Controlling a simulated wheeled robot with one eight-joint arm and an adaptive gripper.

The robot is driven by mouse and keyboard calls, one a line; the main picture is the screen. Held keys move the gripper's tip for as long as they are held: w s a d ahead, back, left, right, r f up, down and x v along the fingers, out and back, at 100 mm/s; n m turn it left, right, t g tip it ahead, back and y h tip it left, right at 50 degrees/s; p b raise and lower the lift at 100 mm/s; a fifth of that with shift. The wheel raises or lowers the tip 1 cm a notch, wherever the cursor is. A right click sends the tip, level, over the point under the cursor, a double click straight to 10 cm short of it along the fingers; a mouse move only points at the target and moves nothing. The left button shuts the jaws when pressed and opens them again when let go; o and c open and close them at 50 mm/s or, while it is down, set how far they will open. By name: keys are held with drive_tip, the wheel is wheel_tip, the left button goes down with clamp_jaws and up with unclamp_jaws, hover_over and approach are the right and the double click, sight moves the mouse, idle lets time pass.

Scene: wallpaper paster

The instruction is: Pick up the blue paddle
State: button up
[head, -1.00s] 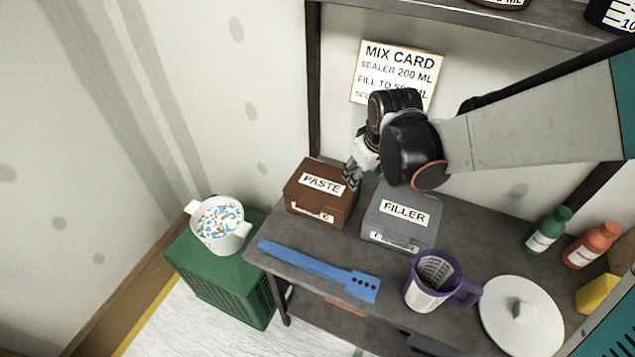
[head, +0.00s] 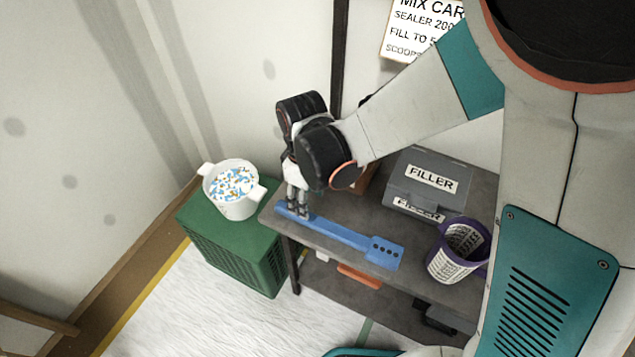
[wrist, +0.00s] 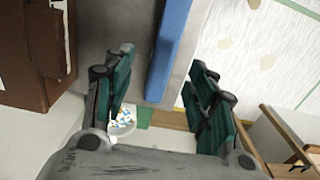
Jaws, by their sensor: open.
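The blue paddle (head: 345,237) lies flat on the grey bench, its wide end with several holes toward the right and its handle toward the bench's left edge. My gripper (head: 298,213) points down at the handle near its left end. In the wrist view the handle (wrist: 170,50) runs between the two spread fingers of my gripper (wrist: 162,82), and bare bench shows between it and the left finger. The fingers are open. I cannot tell whether the fingertips are above the handle or down beside it.
A grey FILLER box (head: 430,185) and a purple-handled measuring jug (head: 460,250) stand on the bench (head: 340,215). A brown box (wrist: 25,55) is mostly hidden by my arm in the head view. A white pot (head: 233,200) stands on a green crate (head: 240,255) to the left.

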drive_tip(key=f+b, duration=0.1)
drive_tip(key=f, duration=0.1)
drive_tip(key=f+b, duration=0.1)
drive_tip(key=f, duration=0.1)
drive_tip(key=f+b, duration=0.1)
drive_tip(key=f, duration=0.1)
drive_tip(key=shift+s+a+f, duration=0.1)
drive_tip(key=shift+s+f, duration=0.1)
drive_tip(key=shift+s, duration=0.1)
drive_tip(key=c, duration=1.1)
